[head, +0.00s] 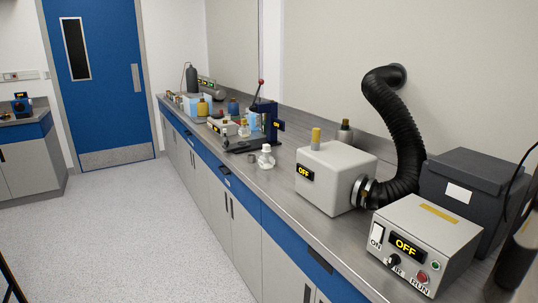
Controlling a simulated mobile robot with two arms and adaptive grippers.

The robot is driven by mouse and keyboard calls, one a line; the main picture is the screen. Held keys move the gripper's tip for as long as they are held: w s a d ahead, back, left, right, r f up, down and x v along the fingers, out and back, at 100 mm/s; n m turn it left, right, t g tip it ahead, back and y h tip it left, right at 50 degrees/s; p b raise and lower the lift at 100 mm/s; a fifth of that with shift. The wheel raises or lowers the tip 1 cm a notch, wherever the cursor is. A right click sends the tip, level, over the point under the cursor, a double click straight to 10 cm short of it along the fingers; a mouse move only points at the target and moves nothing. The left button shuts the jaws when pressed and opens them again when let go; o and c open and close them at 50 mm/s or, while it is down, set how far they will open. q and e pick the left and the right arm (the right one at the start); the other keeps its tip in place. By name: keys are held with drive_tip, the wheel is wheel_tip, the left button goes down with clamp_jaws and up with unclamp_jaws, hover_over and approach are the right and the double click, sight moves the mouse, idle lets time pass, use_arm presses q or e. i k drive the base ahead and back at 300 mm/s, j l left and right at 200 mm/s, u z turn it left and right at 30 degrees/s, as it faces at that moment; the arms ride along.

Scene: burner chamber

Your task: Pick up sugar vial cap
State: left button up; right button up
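A small white vial-like container (265,160) stands upright on the steel counter near its front edge, left of the white box. A pale round top (266,148) sits on it. A similar small pale container (244,131) stands farther back, beside the blue press. A small grey round piece (251,157) lies just left of the nearer container. These are too small for me to tell which is the sugar vial or its cap. Neither of my grippers shows in the head view.
The counter (282,182) runs along the right wall. On it stand a blue press (266,122), a white box (333,178) with a black hose (405,140), a control box (425,245) reading OFF, and a dark lidded box (470,195). The floor (140,220) to the left is clear.

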sight(266, 147)
drive_tip(key=i+j, duration=0.25)
drive_tip(key=i, duration=0.2)
drive_tip(key=i+j+u, duration=0.1)
drive_tip(key=i+j, duration=0.15)
drive_tip(key=i, duration=0.15)
drive_tip(key=i+j, duration=0.25)
drive_tip(key=i, duration=0.2)
